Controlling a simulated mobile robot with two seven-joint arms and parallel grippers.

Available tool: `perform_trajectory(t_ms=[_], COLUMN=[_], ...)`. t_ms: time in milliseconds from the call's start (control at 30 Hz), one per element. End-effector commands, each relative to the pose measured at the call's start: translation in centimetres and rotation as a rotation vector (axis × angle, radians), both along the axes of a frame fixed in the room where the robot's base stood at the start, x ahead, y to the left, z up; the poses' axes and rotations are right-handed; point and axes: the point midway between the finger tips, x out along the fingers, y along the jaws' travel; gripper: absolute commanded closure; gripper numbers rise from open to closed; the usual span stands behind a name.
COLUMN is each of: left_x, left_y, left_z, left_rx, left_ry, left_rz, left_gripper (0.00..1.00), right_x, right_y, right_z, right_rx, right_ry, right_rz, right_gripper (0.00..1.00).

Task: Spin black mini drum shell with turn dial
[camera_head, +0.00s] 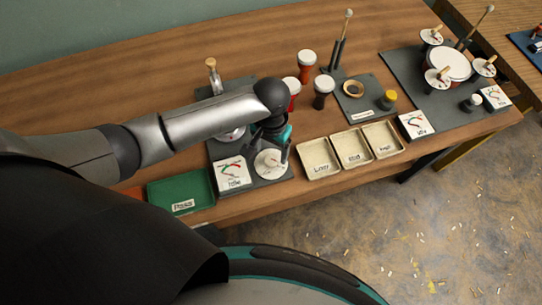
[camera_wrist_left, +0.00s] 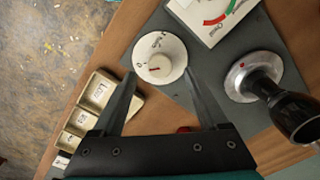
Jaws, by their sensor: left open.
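The round white turn dial (camera_head: 268,163) sits on the front of a dark grey base plate (camera_head: 288,173), close to an "Idle" gauge card (camera_head: 231,174). In the left wrist view the dial (camera_wrist_left: 172,52) has a small red mark. My left gripper (camera_head: 283,150) is open and empty above the dial; its fingertips (camera_wrist_left: 160,76) appear spread to either side of the dial's near edge. Whether they touch it I cannot tell. The black mini drum shell (camera_wrist_left: 298,117) stands on a round metal turntable (camera_wrist_left: 236,84); my arm mostly hides it in the head view. My right gripper is out of view.
Three cream trays (camera_head: 352,148) stand right of the dial, and a green "Pass" tray (camera_head: 181,193) stands left. Red and dark goblet drums (camera_head: 323,90) stand behind. More drum stations fill the table's right side. The table's front edge is close to the dial.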

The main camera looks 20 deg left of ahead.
Motion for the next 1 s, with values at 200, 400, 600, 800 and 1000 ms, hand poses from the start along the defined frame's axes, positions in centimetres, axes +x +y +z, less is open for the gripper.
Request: perform_trajectory(t_ms=[200, 400, 600, 800, 1000], left_x=[0.0, 0.0, 0.0, 0.0, 0.0], left_y=[0.0, 0.0, 0.0, 0.0, 0.0], left_z=[-3.0, -3.6, -3.6, -3.6, -3.6], left_rx=[0.001, 0.001, 0.000, 0.000, 0.000], left_ry=[0.000, -0.001, -0.001, -0.001, -0.002], left_rz=[0.000, -0.001, -0.001, -0.001, -0.001], left_gripper=[0.23, 0.23, 0.23, 0.46, 0.68], right_x=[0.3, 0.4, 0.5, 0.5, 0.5], right_y=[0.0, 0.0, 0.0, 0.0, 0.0], right_z=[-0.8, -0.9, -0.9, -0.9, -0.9], right_rx=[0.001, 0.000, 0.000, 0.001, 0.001], right_ry=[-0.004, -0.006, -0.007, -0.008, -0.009], right_rz=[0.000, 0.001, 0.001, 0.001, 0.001], right_gripper=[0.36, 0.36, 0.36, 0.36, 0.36])
